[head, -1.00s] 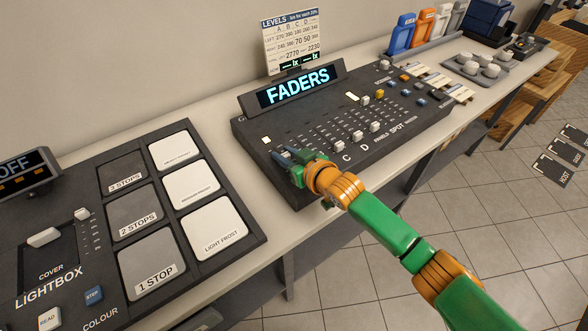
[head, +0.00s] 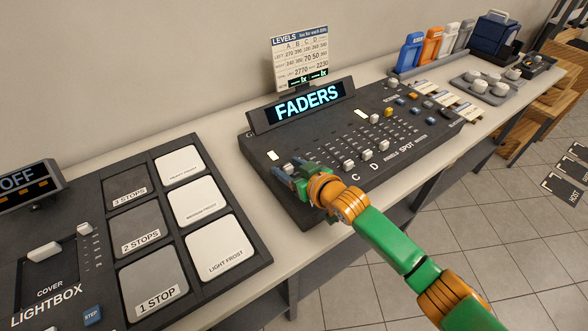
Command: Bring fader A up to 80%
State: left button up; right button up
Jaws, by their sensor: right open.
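The dark fader board (head: 262,140) stands on the counter, with a lit FADERS display (head: 307,102) at its back. My right gripper (head: 286,174) is open, low over the board's left front end, where faders A and B lie. A small pale cap (head: 288,168) shows at its fingertips; it may be fader A's. I cannot tell whether the fingers touch it. The gripper hides the A and B letters and part of their tracks. The cap of fader C (head: 349,165) and the cap of fader D (head: 367,155) sit at the front ends of their tracks. My left gripper is out of view.
A LEVELS card (head: 300,58) stands behind the display. The lightbox panel (head: 140,230) with square filter tiles lies to the left. Coloured holders (head: 432,46), a tray of white knobs (head: 478,84) and a blue case (head: 492,32) are at the back right.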

aim_at(290, 168)
jog(key=v, duration=0.6)
jog(key=shift+d, duration=0.15)
